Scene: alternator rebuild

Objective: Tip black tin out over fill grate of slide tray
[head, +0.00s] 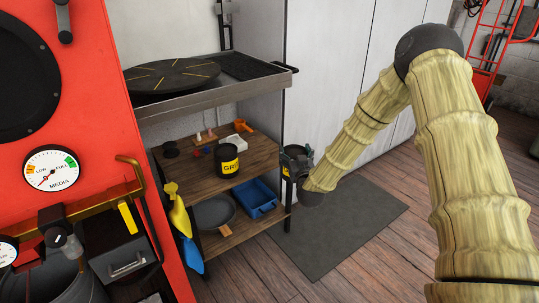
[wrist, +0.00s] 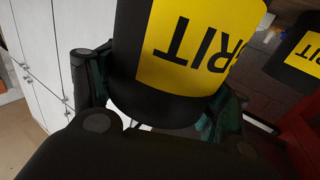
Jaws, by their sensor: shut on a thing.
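My gripper (head: 297,160) is in front of the white cabinets, just right of the shelf unit. It is shut on a black tin (wrist: 135,45) with a yellow label, which fills the middle of the wrist view between the two fingers. The label lettering reads upside down there; I cannot tell the tin's tilt for certain. In the head view the tin is small and mostly hidden by my gripper. The slide tray (head: 215,100) is the grey metal top of the unit, left of and above my gripper. A dark slatted grate (head: 245,65) lies at its right back, beside a black disc (head: 172,76).
A second black tin with a yellow label (head: 228,161) stands on the wooden shelf (head: 185,177). A blue bin (head: 257,198) and a dark pan (head: 214,212) are below. A red machine (head: 110,90) stands left. Floor around the grey mat (head: 340,230) is clear.

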